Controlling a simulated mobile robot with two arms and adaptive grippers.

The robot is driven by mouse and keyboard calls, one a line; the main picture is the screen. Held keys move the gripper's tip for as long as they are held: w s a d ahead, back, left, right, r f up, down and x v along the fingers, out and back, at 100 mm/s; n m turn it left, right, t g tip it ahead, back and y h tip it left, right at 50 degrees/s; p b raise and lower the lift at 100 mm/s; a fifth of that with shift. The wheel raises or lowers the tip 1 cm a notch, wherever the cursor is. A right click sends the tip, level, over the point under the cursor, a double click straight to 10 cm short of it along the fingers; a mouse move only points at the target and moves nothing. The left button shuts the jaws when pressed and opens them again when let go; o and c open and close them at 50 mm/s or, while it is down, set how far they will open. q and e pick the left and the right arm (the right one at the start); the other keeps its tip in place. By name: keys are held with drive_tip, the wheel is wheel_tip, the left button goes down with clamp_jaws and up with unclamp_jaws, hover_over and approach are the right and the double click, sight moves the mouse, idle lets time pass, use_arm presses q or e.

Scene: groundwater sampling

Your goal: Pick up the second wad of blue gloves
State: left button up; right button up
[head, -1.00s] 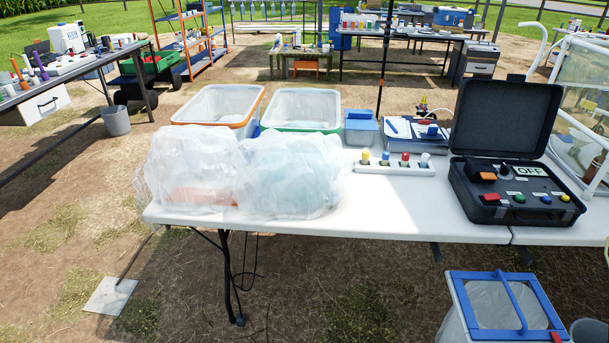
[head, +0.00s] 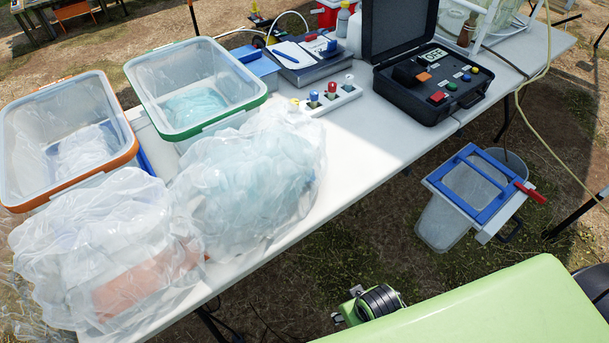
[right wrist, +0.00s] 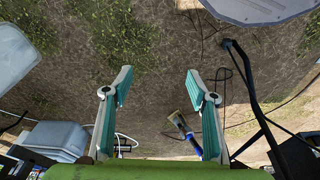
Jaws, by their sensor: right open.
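A pale blue bundle (head: 195,105) lies in the green-rimmed clear bin (head: 143,101) in the head view; it may be blue gloves. A puffy clear bag (head: 250,185) with pale blue contents sits on the table in front of that bin. I cannot tell single wads apart inside the bag. My right gripper (right wrist: 158,88) is open and empty in the right wrist view, with bare ground beyond its fingers. It is not visible in the head view, and no gloves show near it. My left gripper is not in view.
An orange-rimmed bin (head: 28,150) and a clear bag with white and orange contents (head: 110,250) stand at left. A blue-framed bin (head: 447,215) is on the ground at right.

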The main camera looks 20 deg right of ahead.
drive_tip(key=w+r+t, duration=0.3)
drive_tip(key=w+r, duration=0.1)
drive_tip(key=r, duration=1.2)
drive_tip(key=n+t+y, duration=0.1)
drive_tip(key=t+y, duration=0.3)
drive_tip(key=t, duration=0.3)
approach(311, 178)
drive_tip(key=x, duration=0.7)
drive_tip(key=shift+a+f+p, duration=0.1)
drive_tip(key=shift+a+p, duration=0.05)
drive_tip(key=shift+p, duration=0.2)
drive_tip(key=shift+d+x, duration=0.2)
drive_tip(key=shift+x, duration=2.35)
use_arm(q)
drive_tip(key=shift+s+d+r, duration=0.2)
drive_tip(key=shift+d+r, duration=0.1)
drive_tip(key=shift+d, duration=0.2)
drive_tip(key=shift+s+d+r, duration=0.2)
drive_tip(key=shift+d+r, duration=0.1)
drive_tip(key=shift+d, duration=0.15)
use_arm(e)
drive_tip(key=shift+w, duration=0.1)
drive_tip(key=c, duration=0.9)
